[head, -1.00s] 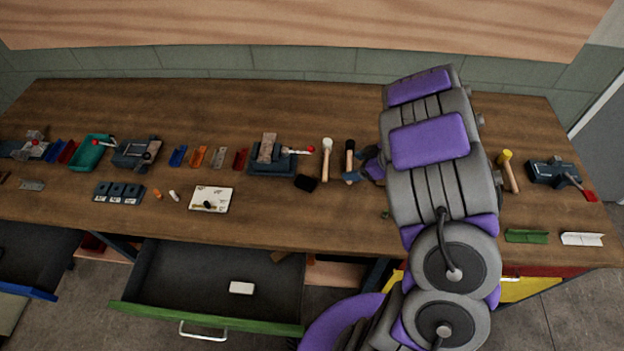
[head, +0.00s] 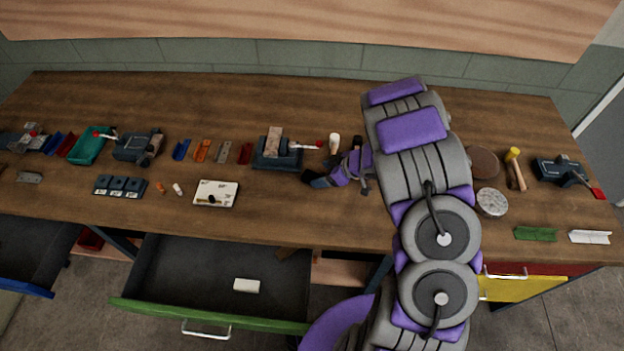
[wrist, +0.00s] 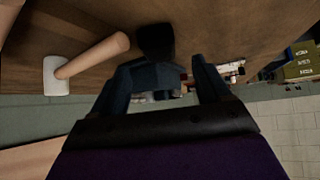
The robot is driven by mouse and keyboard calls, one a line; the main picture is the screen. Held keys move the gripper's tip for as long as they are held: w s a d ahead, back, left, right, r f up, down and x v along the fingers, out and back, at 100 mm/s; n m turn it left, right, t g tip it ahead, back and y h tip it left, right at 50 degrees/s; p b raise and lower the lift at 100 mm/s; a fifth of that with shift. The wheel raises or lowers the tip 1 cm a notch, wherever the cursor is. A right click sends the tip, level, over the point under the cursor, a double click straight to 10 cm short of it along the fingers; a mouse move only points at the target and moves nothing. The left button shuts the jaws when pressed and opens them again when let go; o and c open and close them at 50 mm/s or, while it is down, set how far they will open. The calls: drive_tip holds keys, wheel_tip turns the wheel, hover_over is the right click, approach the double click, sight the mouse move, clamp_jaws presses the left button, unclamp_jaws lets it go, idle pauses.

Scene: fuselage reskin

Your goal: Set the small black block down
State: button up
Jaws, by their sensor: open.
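The small black block (wrist: 157,42) shows in the wrist view just past my fingertips, against the wooden table. I cannot tell whether it touches a finger. In the head view it is hidden or merges with the dark fingers. My gripper (head: 312,179) is low over the table, pointing left, right of the blue vise with the red-tipped handle. In the wrist view its two dark fingers (wrist: 190,72) are apart, so the gripper is open.
A white-headed mallet (wrist: 90,58) lies close beside my gripper. The blue vise (head: 277,154) stands left of it. A white box (head: 216,193) lies further left. The green-fronted drawer (head: 205,316) is open below. Bare tabletop (head: 290,215) lies in front of my gripper.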

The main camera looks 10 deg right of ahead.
sight(311, 177)
drive_tip(key=b+x, duration=0.1)
drive_tip(key=x, duration=0.2)
drive_tip(key=shift+f, duration=0.25)
drive_tip(key=shift+w+d+f+b, duration=0.15)
drive_tip(key=shift+w+f+b, duration=0.05)
drive_tip(key=shift+f+b, duration=0.15)
drive_tip(key=shift+s+a, duration=0.1)
drive_tip(key=shift+a, duration=0.15)
drive_tip(key=shift+a+f, duration=0.2)
drive_tip(key=shift+a, duration=0.15)
drive_tip(key=shift+c, duration=0.7)
drive_tip(key=shift+w+a, duration=0.25)
drive_tip(key=shift+w, duration=0.05)
drive_tip(key=shift+c, duration=0.8)
drive_tip(key=shift+a, duration=0.1)
drive_tip(key=shift+c, duration=0.7)
drive_tip(key=shift+r, duration=0.1)
drive_tip(key=shift+c, duration=0.8)
drive_tip(key=shift+d, duration=0.6)
drive_tip(key=c, duration=0.3)
drive_tip(key=shift+d, duration=0.15)
drive_tip(key=c, duration=0.3)
drive_tip(key=shift+a, duration=0.3)
clamp_jaws()
drive_tip(key=shift+a+r, duration=0.1)
drive_tip(key=shift+a, duration=0.1)
